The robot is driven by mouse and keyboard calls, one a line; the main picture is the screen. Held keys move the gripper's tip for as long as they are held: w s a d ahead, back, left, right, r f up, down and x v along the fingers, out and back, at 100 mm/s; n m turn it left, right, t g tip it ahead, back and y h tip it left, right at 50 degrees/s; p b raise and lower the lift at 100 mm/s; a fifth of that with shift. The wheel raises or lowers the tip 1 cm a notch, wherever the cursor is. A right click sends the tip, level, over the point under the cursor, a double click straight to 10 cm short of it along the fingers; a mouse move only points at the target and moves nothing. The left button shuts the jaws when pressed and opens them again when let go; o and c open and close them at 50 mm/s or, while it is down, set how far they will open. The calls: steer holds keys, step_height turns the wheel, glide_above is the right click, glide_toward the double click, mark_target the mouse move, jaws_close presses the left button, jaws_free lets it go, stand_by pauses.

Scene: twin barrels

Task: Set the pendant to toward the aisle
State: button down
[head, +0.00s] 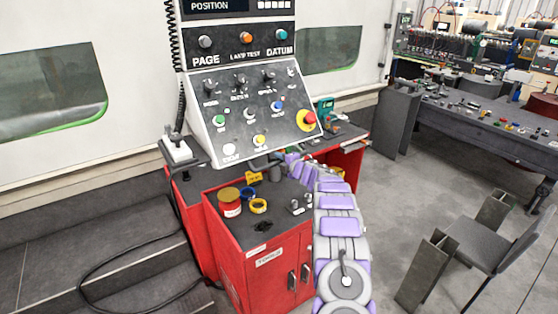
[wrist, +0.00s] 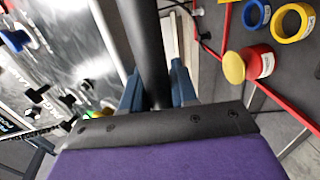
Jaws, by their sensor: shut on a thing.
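The pendant (head: 250,105) is a grey, sloped control panel with knobs, coloured buttons and a screen at its top. It hangs above a red tool cabinet and faces me. Its panel face also shows at the left of the wrist view (wrist: 62,60). My gripper (wrist: 156,92) has blue fingers on both sides of a thick black bar (wrist: 146,40) beside the panel, and is shut on it. In the head view my purple and grey arm reaches to the pendant's lower edge. The fingers are mostly hidden there, and where the bar joins the pendant is unclear.
The red cabinet (head: 262,258) below carries a red tin with a yellow lid (head: 230,203), a blue ring and a yellow ring (head: 259,206). A long workbench (head: 470,122) and a chair (head: 490,245) stand at right. Grey floor lies open between them. A black cable (head: 130,248) trails at left.

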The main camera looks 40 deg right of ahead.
steer(key=shift+s+d+f, duration=0.15)
steer(key=shift+d+f, duration=0.05)
steer(key=shift+f, duration=0.05)
steer(key=c, duration=1.3)
jaws_free()
steer(key=shift+c, duration=0.2)
steer(key=shift+o, duration=0.5)
steer(key=shift+d+f, duration=0.1)
steer(key=shift+d, duration=0.2)
steer(key=shift+a, duration=0.1)
steer(key=shift+s+r, duration=0.2)
steer(key=b+v, duration=0.1)
steer(key=v, duration=1.5)
steer(key=shift+s, duration=0.2)
